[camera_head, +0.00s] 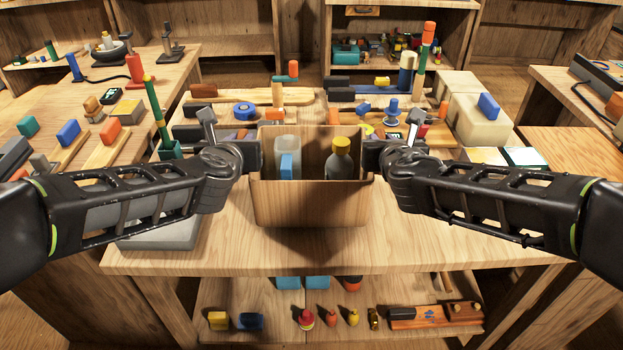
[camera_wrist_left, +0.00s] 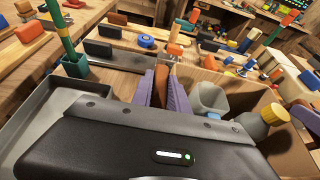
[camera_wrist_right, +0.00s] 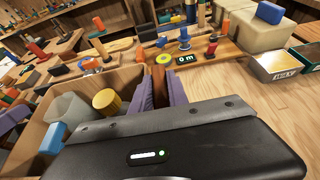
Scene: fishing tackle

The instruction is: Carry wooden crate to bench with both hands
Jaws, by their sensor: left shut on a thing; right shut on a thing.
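The wooden crate (camera_head: 310,202) is upright in the middle of the head view, over the front part of the wooden bench (camera_head: 400,250). I cannot tell whether its base touches the bench top. Inside it are a clear container with a blue piece (camera_head: 287,160) and a grey bottle with a yellow cap (camera_head: 341,160). My left gripper (camera_head: 256,155) is shut on the crate's left wall, and its purple finger pads (camera_wrist_left: 163,90) grip the wood. My right gripper (camera_head: 366,155) is shut on the right wall, with its pads (camera_wrist_right: 160,90) around the wood.
Tool boards with a blue reel (camera_head: 244,109) and other small parts lie just behind the crate. Pale blocks (camera_head: 478,118) stand at the back right. A grey tray (camera_head: 160,232) is at the bench's left. The bench's right front is clear. A lower shelf (camera_head: 270,300) holds small items.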

